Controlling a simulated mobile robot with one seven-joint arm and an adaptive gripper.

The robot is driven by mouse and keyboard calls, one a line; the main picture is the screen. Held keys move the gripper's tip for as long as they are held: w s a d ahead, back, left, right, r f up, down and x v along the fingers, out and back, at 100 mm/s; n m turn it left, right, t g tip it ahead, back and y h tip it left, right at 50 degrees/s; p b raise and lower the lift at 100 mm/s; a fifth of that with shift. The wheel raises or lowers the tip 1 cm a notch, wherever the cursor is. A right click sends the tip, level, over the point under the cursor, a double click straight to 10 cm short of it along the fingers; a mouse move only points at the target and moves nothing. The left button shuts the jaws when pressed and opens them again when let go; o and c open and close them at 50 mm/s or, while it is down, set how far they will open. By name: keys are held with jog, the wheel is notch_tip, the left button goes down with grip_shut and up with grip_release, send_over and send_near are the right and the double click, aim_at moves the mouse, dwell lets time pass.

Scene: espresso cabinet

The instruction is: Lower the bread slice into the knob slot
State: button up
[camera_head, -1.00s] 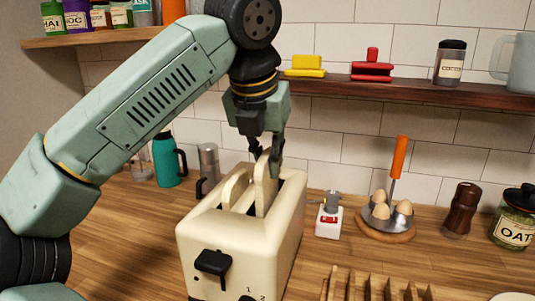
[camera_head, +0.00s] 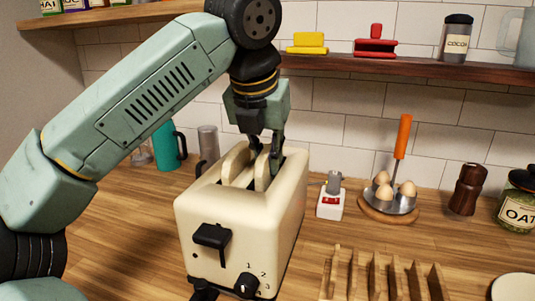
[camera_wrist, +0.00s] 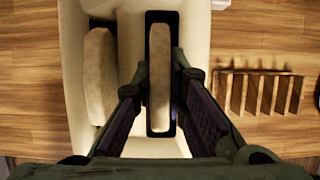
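The cream toaster (camera_head: 250,238) stands on the counter with its black lever (camera_head: 212,236) and numbered knob (camera_head: 246,284) facing the camera. One bread slice (camera_head: 263,172) is in the right slot, on the knob side; from above it shows inside the dark slot (camera_wrist: 160,80). A second bread slice (camera_head: 236,165) stands in the left slot and sticks up above the toaster; it also shows in the wrist view (camera_wrist: 98,75). My gripper (camera_head: 267,152) is just above the right slot. Its fingers (camera_wrist: 160,75) straddle the right slice, apart from its faces, with narrow gaps visible.
A wooden rack (camera_head: 385,280) is right of the toaster. Behind it are a small white and red device (camera_head: 330,203), an egg holder (camera_head: 390,203) and a brown grinder (camera_head: 467,190). A teal mug (camera_head: 167,147) stands behind left. A shelf (camera_head: 420,68) runs above.

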jog(key=o, duration=0.5)
jog(key=shift+d, duration=0.1)
jog(key=shift+o, duration=0.3)
jog(key=o, duration=0.5)
jog(key=shift+r+p, duration=3.2)
jog(key=shift+r, duration=0.85)
jog(key=shift+s+f, duration=0.1)
